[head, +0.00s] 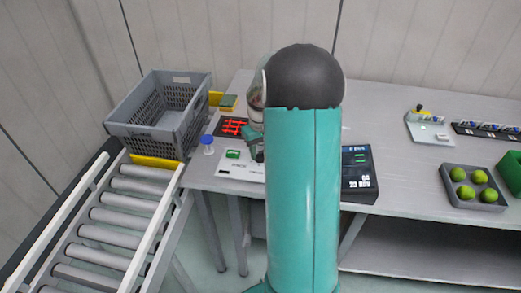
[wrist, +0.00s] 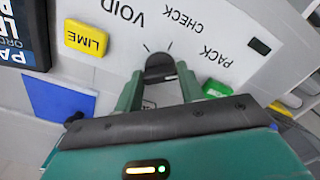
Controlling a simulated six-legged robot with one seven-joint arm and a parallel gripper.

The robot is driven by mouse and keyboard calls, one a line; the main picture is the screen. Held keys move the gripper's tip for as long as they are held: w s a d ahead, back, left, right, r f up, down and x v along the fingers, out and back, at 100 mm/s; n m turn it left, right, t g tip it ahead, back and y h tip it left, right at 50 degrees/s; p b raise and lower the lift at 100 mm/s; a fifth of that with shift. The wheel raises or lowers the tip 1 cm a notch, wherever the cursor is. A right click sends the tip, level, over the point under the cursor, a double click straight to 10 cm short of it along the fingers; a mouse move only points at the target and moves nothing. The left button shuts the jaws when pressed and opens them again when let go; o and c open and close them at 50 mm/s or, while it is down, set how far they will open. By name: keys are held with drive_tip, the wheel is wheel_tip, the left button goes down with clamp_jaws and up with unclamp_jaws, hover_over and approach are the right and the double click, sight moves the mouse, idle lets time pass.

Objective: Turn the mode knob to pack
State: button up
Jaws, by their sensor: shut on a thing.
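The mode knob (wrist: 160,66) is a dark round knob on a pale control panel (wrist: 225,25) in the wrist view. The words VOID, CHECK and PACK are printed around it, VOID to the upper left, CHECK above and PACK to the upper right. My gripper (wrist: 159,77) is shut on the knob, with one green finger on each side. I cannot tell which word the knob points to, as its marker does not show clearly. In the head view the panel (head: 227,171) lies at the table's front left, and my arm hides the knob.
In the head view a grey crate (head: 128,128) sits by the roller conveyor (head: 118,213) at left. A dark display box (head: 359,187) stands right of my arm. A tray of green fruit (head: 489,200) lies far right.

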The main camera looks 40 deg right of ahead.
sight(260, 152)
drive_tip(key=shift+r+m, duration=0.1)
drive_tip(key=shift+m, duration=0.5)
drive_tip(key=o, duration=1)
wheel_tip(260, 152, up, 14)
idle(0.5)
